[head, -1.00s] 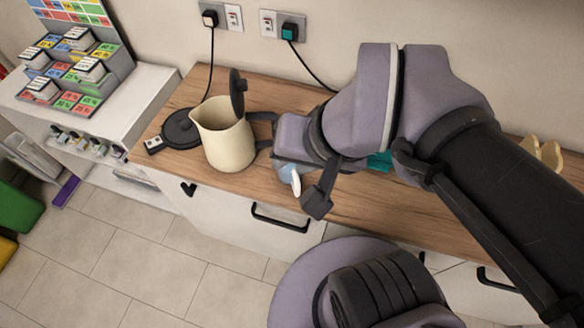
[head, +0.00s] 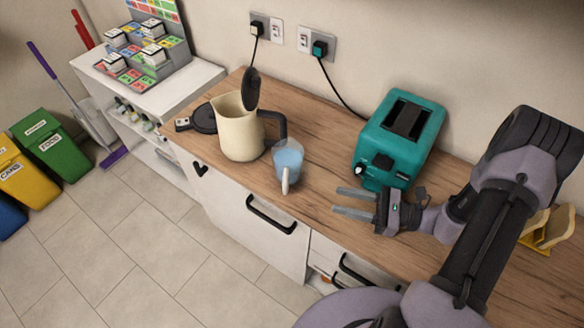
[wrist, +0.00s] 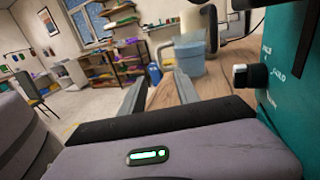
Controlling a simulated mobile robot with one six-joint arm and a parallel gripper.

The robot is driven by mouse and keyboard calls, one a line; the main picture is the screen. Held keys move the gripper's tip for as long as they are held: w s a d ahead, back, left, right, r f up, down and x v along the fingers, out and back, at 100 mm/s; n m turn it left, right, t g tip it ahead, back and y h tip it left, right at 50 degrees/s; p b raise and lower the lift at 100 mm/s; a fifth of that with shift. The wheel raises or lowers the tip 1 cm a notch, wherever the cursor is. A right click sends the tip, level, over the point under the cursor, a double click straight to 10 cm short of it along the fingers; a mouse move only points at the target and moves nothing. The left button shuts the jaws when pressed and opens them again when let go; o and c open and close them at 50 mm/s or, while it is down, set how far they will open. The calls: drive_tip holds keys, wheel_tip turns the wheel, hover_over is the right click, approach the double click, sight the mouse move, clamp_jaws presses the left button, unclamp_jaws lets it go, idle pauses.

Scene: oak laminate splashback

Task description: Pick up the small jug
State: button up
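The small jug (head: 288,158) is a translucent light-blue vessel with a white handle towards the counter's front edge. It stands upright on the wooden counter. It also shows beyond my fingers in the wrist view (wrist: 189,57). My gripper (head: 338,201) is to the right of the jug and nearer the counter's front edge, with its fingers pointing left. The fingers are apart with nothing between them, and a gap separates them from the jug. The wrist view also shows the open fingers (wrist: 160,84).
A cream kettle (head: 240,135) with its lid raised stands just left of the jug, its dark handle close to it. A teal toaster (head: 398,138) stands behind my gripper. A black kettle base (head: 203,118) lies farther left. Bare counter lies between gripper and jug.

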sight(285, 193)
drive_tip(key=b+x, duration=0.1)
drive_tip(key=x, duration=0.4)
drive_tip(key=b+x, duration=0.1)
drive_tip(key=x, duration=0.4)
drive_tip(key=b+x, duration=0.2)
drive_tip(key=x, duration=0.3)
drive_tip(key=shift+s+a+f, duration=0.1)
drive_tip(key=shift+a+f, duration=0.2)
clamp_jaws()
idle(0.4)
